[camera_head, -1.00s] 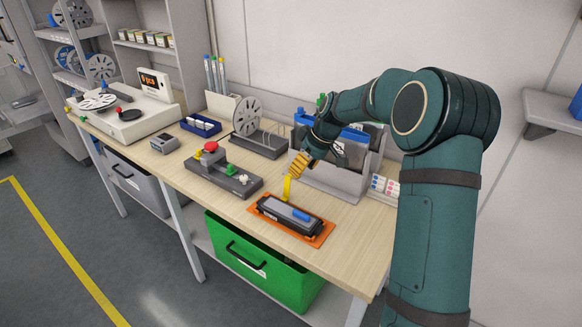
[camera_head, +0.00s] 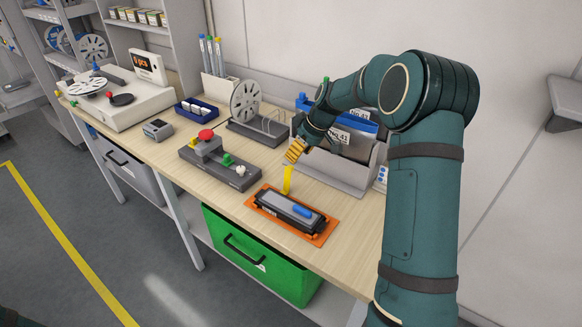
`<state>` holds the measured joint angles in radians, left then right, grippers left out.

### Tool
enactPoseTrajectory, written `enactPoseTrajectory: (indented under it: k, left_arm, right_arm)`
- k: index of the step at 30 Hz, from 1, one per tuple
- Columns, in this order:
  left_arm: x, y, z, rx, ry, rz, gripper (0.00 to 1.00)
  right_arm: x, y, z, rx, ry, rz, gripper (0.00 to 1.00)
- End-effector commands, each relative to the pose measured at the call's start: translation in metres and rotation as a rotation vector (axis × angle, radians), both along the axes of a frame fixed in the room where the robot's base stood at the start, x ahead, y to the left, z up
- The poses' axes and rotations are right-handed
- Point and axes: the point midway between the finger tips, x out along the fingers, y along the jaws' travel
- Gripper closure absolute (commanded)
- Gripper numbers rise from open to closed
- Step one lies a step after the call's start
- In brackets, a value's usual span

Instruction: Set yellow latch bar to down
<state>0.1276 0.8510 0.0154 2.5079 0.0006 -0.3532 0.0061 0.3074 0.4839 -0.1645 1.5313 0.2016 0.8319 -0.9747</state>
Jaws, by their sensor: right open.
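The yellow latch bar (camera_head: 287,180) stands upright at the back left end of a dark feeder unit with a blue piece on top (camera_head: 289,209). The unit sits on an orange base plate (camera_head: 318,238) on the table. My right gripper (camera_head: 291,154), with yellow fingers, is open just above the top of the bar. I cannot tell whether the fingertips touch the bar. My right arm comes in from the right and reaches across the back of the table. My left gripper is not in view.
A grey control box with a red button (camera_head: 221,167) stands left of the feeder unit. A grey bin with folders (camera_head: 340,166) is behind it, close to my right wrist. A reel on a stand (camera_head: 246,103) is farther back. A green crate (camera_head: 260,262) is under the table.

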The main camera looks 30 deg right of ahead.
Motion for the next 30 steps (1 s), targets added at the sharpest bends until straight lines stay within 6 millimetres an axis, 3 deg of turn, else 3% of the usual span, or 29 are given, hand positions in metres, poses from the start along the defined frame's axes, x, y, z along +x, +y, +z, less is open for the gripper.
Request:
enactPoseTrajectory:
  k: [3, 9, 23, 24, 28, 30]
  left_arm:
    - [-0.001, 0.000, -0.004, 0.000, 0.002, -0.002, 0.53]
    - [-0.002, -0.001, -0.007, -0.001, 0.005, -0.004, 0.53]
    - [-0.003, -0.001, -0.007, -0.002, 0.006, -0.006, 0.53]
    - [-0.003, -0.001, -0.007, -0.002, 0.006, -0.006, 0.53]
    - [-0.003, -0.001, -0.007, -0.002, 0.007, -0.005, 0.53]
    - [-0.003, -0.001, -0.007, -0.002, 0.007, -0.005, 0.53]
  right_arm:
    - [0.007, 0.007, -0.023, 0.001, 0.002, 0.002, 0.51]
    - [0.015, 0.014, -0.047, 0.000, 0.001, 0.001, 0.51]
    - [0.019, 0.016, -0.057, -0.001, 0.000, 0.000, 0.51]
    - [0.019, 0.016, -0.057, -0.001, 0.000, 0.000, 0.56]
    - [0.019, 0.016, -0.057, -0.001, 0.000, 0.000, 1.00]
    - [0.019, 0.016, -0.057, -0.001, 0.000, 0.000, 1.00]
